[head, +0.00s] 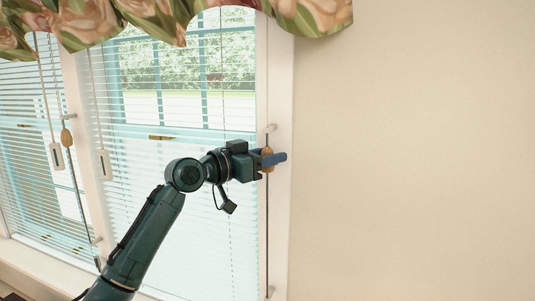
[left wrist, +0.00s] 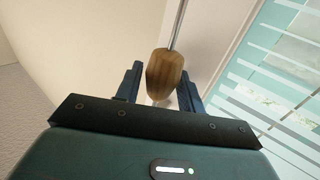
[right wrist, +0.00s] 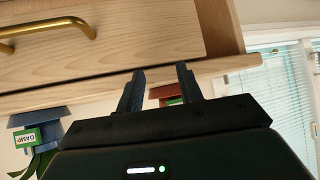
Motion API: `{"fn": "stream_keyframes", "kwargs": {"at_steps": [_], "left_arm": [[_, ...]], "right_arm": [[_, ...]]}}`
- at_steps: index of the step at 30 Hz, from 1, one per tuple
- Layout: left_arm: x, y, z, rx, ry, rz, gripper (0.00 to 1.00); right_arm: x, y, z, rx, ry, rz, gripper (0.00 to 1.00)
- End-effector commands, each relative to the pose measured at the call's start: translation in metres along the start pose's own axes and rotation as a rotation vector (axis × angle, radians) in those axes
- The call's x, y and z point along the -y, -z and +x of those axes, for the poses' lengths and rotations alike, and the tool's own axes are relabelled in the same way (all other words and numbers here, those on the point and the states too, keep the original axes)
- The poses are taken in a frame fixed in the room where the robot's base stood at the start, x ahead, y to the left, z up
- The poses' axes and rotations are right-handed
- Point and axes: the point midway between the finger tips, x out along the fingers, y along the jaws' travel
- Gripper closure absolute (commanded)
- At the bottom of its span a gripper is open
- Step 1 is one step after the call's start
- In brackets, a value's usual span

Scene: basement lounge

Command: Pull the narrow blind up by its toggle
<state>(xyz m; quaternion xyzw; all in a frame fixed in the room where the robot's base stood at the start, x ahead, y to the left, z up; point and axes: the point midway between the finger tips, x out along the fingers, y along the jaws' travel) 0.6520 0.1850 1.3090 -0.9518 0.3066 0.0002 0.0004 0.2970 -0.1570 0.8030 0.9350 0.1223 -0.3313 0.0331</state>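A brown wooden toggle (head: 267,165) sits on a thin dark upright line at the right side of the window frame. My left gripper (head: 274,159) is at the toggle, its fingers pointing right. In the left wrist view the toggle (left wrist: 164,72) stands between the two open fingers (left wrist: 160,88), with small gaps showing beside it. The blind (head: 190,200) beside this toggle hangs down over the window pane. A second blind (head: 28,150) hangs at the left; which is narrower is hard to tell. My right gripper (right wrist: 160,90) is open and empty.
Another wooden toggle (head: 66,137) hangs between the blinds, near white cord pulls (head: 56,156). A flowered valance (head: 200,15) runs along the top. Bare wall (head: 420,150) lies to the right. A wooden drawer (right wrist: 120,45) with a brass handle (right wrist: 50,32) is close to my right gripper.

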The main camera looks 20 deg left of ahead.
Motion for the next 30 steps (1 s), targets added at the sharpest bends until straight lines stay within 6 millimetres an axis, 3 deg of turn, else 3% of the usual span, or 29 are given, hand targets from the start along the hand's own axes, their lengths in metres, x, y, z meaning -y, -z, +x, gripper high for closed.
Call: {"fn": "stream_keyframes", "kwargs": {"at_steps": [5, 18, 26, 30], "left_arm": [[0.000, 0.000, 0.000, 0.000, 0.000, 0.000, 0.63], [0.000, 0.000, -0.001, 0.000, 0.000, -0.001, 0.99], [0.001, -0.001, 0.000, 0.000, 0.000, -0.001, 1.00], [0.004, -0.013, 0.005, 0.001, 0.000, -0.004, 1.00]], "right_arm": [[0.000, -0.001, 0.000, 0.001, 0.002, -0.003, 0.64], [0.001, -0.001, -0.001, 0.001, 0.003, -0.003, 0.64], [0.001, -0.001, -0.001, 0.000, 0.003, -0.002, 0.64], [0.001, -0.006, 0.004, -0.005, 0.003, 0.000, 0.64]]}}
